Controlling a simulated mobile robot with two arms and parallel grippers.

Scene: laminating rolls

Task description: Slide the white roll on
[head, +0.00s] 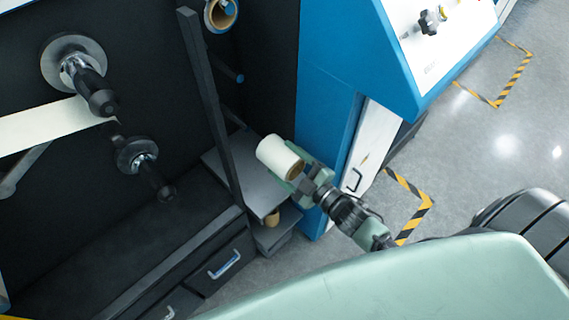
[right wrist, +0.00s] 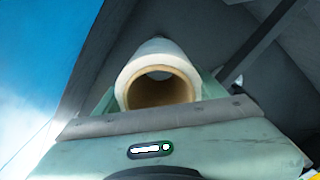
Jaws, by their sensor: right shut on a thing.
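The white roll (head: 272,153) is held by my right gripper (head: 298,181), in front of the dark machine and right of its upright bar. In the right wrist view the white roll (right wrist: 157,50) lies between the green fingers, with its hollow brown core facing the camera. The gripper is shut on it. Two dark spindles stick out of the machine at the left: an upper one (head: 88,85) with a pale round flange and a lower one (head: 146,165). Both look bare, and the roll is apart from them. My left gripper is not in view.
A dark upright bar (head: 212,110) stands between the spindles and the roll. A white web (head: 40,128) runs left near the upper spindle. A grey shelf (head: 238,172) lies below the roll; a small tan core (head: 272,218) is lower down. A blue cabinet (head: 330,90) stands right.

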